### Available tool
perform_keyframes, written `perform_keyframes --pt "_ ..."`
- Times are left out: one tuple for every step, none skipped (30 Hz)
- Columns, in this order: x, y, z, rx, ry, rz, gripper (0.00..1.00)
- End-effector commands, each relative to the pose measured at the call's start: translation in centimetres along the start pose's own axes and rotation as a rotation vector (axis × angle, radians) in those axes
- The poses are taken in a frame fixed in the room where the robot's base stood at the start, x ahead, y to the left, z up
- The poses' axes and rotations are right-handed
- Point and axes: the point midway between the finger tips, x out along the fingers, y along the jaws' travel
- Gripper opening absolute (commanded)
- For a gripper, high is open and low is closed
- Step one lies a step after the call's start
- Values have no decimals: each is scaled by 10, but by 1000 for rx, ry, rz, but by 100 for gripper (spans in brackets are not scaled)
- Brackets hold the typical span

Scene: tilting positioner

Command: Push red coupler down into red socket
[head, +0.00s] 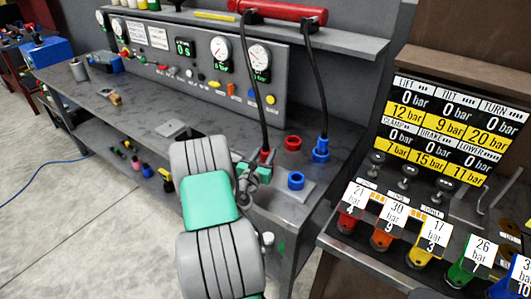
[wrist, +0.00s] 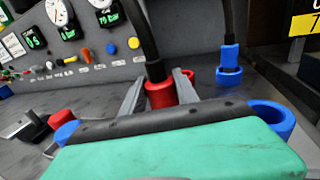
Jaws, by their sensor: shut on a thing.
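The red coupler (head: 265,155) hangs at the end of a black hose near the bench's right end. It also shows in the wrist view (wrist: 160,94), between the two grey fingers. My gripper (head: 254,170) is shut on it; the same gripper shows in the wrist view (wrist: 158,92). A red ring-shaped socket (head: 293,143) stands on the bench to the right of the coupler; in the wrist view it is partly hidden behind the right finger. The coupler's lower end is hidden by my gripper, so I cannot tell what is under it.
A blue coupler (head: 321,150) on a second hose stands to the right. A blue ring socket (head: 296,181) lies in front of it. A gauge panel (head: 190,58) runs behind the bench. A rack with bar displays (head: 450,120) and coloured levers stands at the right.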

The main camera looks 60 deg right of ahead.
Motion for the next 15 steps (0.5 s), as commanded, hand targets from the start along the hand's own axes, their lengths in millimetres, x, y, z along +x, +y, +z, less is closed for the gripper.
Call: perform_keyframes --pt "0 0 1 0 -2 0 39" --pt "0 0 1 0 -2 0 41" --pt "0 0 1 0 -2 0 45" --pt "0 0 1 0 -2 0 47" --pt "0 0 1 0 -2 0 50" --pt "0 0 1 0 -1 0 53" --pt "0 0 1 0 -1 0 55" --pt "0 0 1 0 -1 0 58" --pt "0 0 1 0 -1 0 61" --pt "0 0 1 0 -1 0 62" --pt "0 0 0 0 -1 0 62" --pt "0 0 0 0 -1 0 62" --pt "0 0 0 0 -1 0 62" --pt "0 0 0 0 -1 0 62" --pt "0 0 -1 0 2 0 62"
